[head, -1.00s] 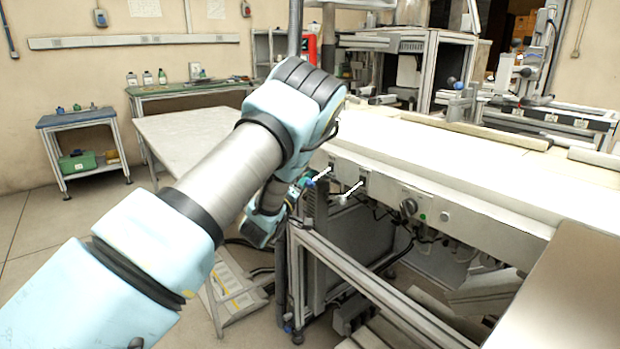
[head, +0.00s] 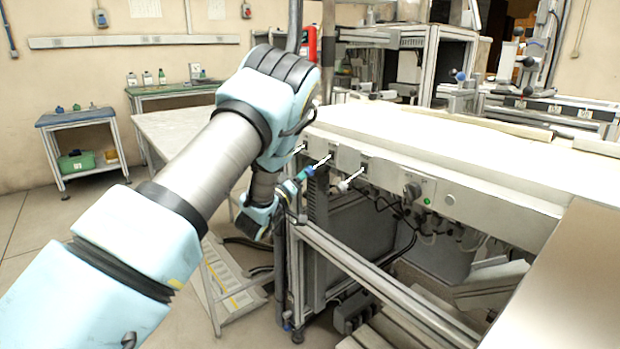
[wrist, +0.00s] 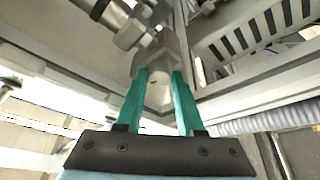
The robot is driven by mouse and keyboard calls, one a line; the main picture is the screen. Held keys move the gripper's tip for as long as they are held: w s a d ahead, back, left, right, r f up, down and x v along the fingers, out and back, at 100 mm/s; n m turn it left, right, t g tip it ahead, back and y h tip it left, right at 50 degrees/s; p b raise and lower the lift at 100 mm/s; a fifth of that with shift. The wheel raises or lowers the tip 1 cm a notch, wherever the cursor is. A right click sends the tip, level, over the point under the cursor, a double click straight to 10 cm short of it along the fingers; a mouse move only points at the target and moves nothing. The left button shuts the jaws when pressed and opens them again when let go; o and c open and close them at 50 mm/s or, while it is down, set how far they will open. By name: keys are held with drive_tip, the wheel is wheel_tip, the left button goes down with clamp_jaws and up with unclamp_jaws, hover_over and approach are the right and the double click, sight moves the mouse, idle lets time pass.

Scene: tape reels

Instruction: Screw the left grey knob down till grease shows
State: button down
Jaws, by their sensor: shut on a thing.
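My gripper (wrist: 160,78) has two teal fingers, which show in the wrist view on either side of a pale grey knob (wrist: 158,96). They are shut on its sides, and its upper part meets grey machine parts behind it. In the head view my gripper (head: 298,182) is small and partly covered by my own arm, beside the front of the white bench. The held knob cannot be made out there. I cannot see any grease in either view.
The long white bench (head: 440,140) has white levers, one ending in a pale knob (head: 343,186), and a dark dial (head: 412,190) on its front. A metal frame rail (head: 370,275) runs below.

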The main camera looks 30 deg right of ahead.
drive_tip(key=m+g+b, duration=0.4)
drive_tip(key=m+b, duration=0.2)
drive_tip(key=m, duration=0.4)
drive_tip(key=w+m+g+b, duration=0.1)
drive_tip(key=m+g+b, duration=0.3)
drive_tip(key=m+b, duration=0.3)
drive_tip(key=m+g+b, duration=0.5)
drive_tip(key=m+b, duration=0.2)
drive_tip(key=m, duration=0.6)
drive_tip(key=shift+w+a+r+m, duration=0.15)
drive_tip(key=shift+w+m, duration=0.1)
drive_tip(key=shift+m, duration=0.15)
drive_tip(key=shift+y+b, duration=0.3)
drive_tip(key=c, duration=0.5)
unclamp_jaws()
drive_tip(key=shift+r, duration=0.1)
